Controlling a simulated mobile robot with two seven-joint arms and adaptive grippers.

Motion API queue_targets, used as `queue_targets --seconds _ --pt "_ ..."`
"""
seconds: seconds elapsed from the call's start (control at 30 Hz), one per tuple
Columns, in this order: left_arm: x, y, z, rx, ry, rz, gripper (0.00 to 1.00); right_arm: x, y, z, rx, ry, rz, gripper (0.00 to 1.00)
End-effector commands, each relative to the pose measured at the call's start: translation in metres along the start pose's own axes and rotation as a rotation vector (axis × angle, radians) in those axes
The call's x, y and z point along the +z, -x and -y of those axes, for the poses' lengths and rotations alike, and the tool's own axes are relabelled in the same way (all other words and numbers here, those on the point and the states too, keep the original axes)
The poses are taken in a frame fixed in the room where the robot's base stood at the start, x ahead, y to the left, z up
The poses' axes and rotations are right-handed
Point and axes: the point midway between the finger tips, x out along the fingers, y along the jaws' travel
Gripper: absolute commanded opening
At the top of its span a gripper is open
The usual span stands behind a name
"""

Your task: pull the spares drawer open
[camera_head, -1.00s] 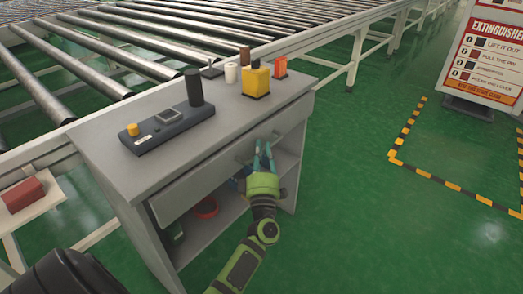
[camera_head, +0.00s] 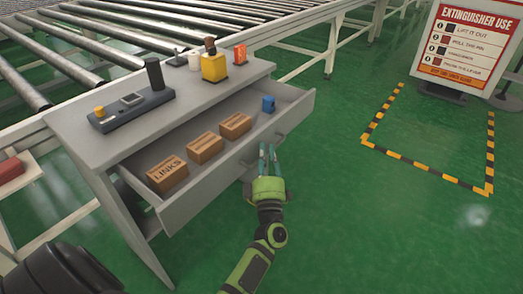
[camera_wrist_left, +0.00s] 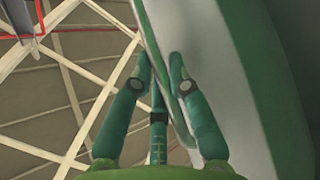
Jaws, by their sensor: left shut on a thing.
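The spares drawer (camera_head: 240,147) is pulled out of the grey workbench and stands wide open. Inside lie several brown boxes, one labelled LINKS (camera_head: 167,174), and a small blue item (camera_head: 268,104) at the right end. My left gripper (camera_head: 267,150) is at the right part of the drawer front, shut on the drawer handle (camera_head: 280,136), which is mostly hidden by the fingers. In the left wrist view both fingers (camera_wrist_left: 159,65) flank a thin slanted bar beside a pale panel. My right gripper is not in view.
On the workbench top (camera_head: 190,108) stand a black control box (camera_head: 130,110), a dark cylinder (camera_head: 154,74), a yellow block (camera_head: 214,67) and an orange item (camera_head: 240,53). A roller conveyor (camera_head: 120,40) runs behind. The green floor to the right is clear up to a striped marking and an extinguisher sign (camera_head: 468,50).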

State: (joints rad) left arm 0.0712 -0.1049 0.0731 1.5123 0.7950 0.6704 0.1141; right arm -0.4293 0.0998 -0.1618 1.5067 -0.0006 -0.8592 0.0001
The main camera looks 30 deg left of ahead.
Motion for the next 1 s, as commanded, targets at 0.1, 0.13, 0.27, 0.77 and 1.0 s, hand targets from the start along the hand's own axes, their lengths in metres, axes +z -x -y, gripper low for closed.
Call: queue_targets --seconds 0.1,0.13,0.27,0.77,1.0 --pt "0.001 0.001 -0.001 -0.001 -0.003 0.0 0.0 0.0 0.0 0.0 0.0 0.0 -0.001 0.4" --pt "0.001 0.001 -0.001 -0.001 -0.004 0.0 0.0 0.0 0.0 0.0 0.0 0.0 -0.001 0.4" --pt "0.001 0.001 0.0 -0.001 -0.003 -0.001 0.0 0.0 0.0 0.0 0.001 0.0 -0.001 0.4" --pt "0.001 0.002 0.0 -0.001 -0.001 0.0 0.3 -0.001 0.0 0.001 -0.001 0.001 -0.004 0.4" --pt "0.001 0.033 0.001 -0.004 -0.001 0.002 0.3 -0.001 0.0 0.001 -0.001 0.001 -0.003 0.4"
